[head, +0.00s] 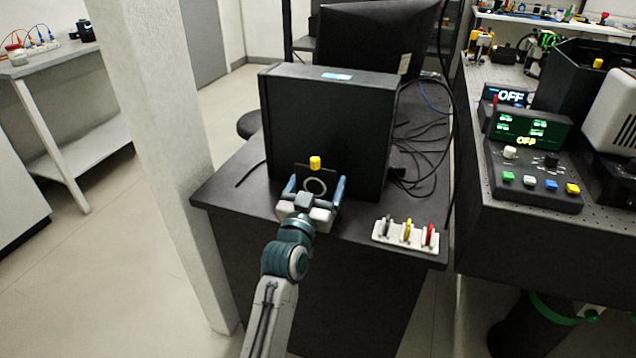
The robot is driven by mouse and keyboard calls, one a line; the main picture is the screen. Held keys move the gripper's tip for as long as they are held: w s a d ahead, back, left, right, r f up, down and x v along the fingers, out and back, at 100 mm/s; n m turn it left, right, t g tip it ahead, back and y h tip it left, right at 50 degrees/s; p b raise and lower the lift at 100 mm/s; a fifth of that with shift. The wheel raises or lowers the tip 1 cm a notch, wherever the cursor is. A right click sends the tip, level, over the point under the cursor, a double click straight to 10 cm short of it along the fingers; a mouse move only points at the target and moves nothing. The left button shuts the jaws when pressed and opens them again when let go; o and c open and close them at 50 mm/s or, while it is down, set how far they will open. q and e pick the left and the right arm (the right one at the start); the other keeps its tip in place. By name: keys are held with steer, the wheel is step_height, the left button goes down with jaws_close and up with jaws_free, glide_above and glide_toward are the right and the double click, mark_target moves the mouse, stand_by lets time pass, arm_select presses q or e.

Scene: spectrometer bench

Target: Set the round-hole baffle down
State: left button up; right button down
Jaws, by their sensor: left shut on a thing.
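The round-hole baffle (315,175) is a dark plate with a yellow knob on top and a pale ring around its hole. My left gripper (315,188) is shut on it, with one blue finger on each side. The baffle is upright in front of the black box (329,125) on the dark table (235,192). The gripper hides the baffle's lower edge, so I cannot tell whether it touches the tabletop. My right gripper is not in view.
A white holder (379,235) with dark, yellow and red pieces stands at the table's front right. Loose black cables (425,150) lie right of the box. A monitor (375,38) stands behind it. A perforated bench with a control panel (530,165) is at the right.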

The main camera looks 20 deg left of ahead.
arm_select(q)
steer(key=shift+f+b, duration=0.35)
steer(key=shift+f, duration=0.2)
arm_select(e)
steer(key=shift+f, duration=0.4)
arm_select(q)
steer(key=o, duration=1)
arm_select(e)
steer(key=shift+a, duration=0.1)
arm_select(q)
steer(key=shift+b+v, duration=1.05)
steer(key=shift+v, duration=4.4)
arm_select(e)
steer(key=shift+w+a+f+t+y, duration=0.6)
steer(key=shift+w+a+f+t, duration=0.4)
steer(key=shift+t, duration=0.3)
